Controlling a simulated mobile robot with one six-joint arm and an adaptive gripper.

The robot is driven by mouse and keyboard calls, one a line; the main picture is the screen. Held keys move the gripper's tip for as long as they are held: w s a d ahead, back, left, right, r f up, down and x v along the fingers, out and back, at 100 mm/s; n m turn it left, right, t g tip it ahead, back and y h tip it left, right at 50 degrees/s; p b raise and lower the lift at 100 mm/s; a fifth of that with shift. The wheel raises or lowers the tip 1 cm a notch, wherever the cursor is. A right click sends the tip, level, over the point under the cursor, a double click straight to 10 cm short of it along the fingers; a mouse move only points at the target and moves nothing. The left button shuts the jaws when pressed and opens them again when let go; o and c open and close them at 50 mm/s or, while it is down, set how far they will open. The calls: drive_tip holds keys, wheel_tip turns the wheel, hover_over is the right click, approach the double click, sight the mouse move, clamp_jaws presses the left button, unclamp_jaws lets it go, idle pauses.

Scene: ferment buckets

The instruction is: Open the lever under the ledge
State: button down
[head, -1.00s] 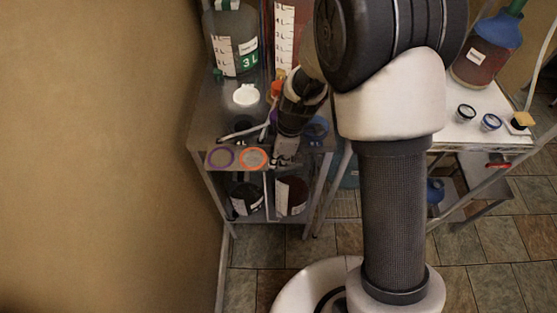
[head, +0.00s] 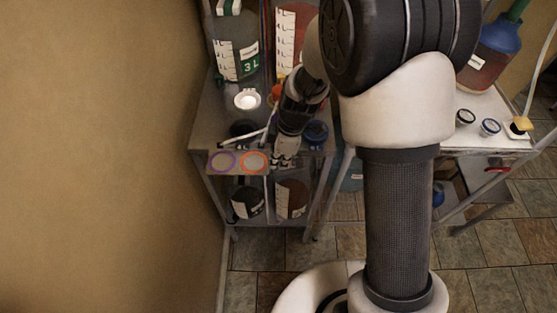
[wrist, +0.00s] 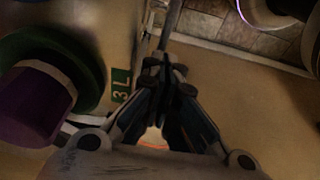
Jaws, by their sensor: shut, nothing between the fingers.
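No lever can be made out for certain under the front ledge (head: 238,162) of the left metal stand. My gripper (head: 285,158) is at the right part of that ledge in the head view, pointing down, and it hides what lies behind it. In the wrist view my gripper (wrist: 166,75) is shut and empty, its fingertips together at the lower end of a thin grey rod (wrist: 170,28). I cannot tell whether they touch it. A red handle (head: 497,169) shows below the front edge of the right table, far from my gripper.
A 3 L bucket (head: 235,45) and a white cup (head: 247,99) stand on the left stand. Purple (head: 222,162) and orange (head: 253,161) rings mark its ledge. Dark containers sit on the shelf below. A wall (head: 100,150) closes off the left. A blue-topped jug (head: 497,45) stands right.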

sight(284, 171)
wheel_tip(284, 171, up, 12)
drive_tip(key=d, duration=0.2)
drive_tip(key=shift+f, duration=0.25)
drive_tip(key=shift+f+p, duration=0.1)
drive_tip(key=shift+p, duration=0.3)
drive_tip(key=f+p, duration=0.3)
drive_tip(key=p, duration=0.1)
drive_tip(key=shift+a, duration=0.2)
drive_tip(key=shift+s+f, duration=0.1)
drive_tip(key=shift+f, duration=0.05)
drive_tip(key=f+b, duration=0.1)
drive_tip(key=f, duration=0.2)
drive_tip(key=a+f+b, duration=0.1)
drive_tip(key=f, duration=0.2)
drive_tip(key=f+b, duration=0.1)
drive_tip(key=f, duration=0.2)
drive_tip(key=shift+a+f, duration=0.2)
drive_tip(key=shift+f, duration=0.15)
